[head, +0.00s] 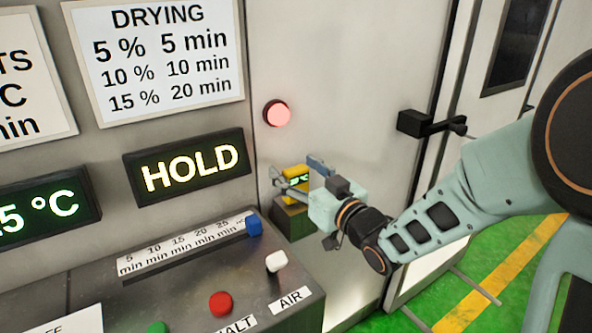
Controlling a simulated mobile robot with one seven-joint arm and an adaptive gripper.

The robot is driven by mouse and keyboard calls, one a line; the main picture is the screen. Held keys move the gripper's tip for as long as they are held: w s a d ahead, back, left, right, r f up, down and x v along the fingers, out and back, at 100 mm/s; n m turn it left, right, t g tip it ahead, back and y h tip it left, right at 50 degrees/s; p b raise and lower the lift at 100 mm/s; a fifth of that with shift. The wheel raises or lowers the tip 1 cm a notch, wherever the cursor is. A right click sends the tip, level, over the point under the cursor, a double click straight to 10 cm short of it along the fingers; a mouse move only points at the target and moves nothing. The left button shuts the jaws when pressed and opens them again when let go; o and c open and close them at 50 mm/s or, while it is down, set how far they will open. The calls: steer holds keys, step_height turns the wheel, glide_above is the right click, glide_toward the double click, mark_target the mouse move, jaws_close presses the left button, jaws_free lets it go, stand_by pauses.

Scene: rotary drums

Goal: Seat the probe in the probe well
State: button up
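I cannot make out a probe well for certain.
A control console (180,275) with a blue slider knob (254,226), white (277,261) and red (221,303) buttons stands left of my gripper. A HOLD display (188,167) and a lit red lamp (277,113) are above. A black door handle (430,124) is at right.

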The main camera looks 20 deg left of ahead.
steer(key=v, duration=0.7)
steer(key=shift+s+d, duration=0.2)
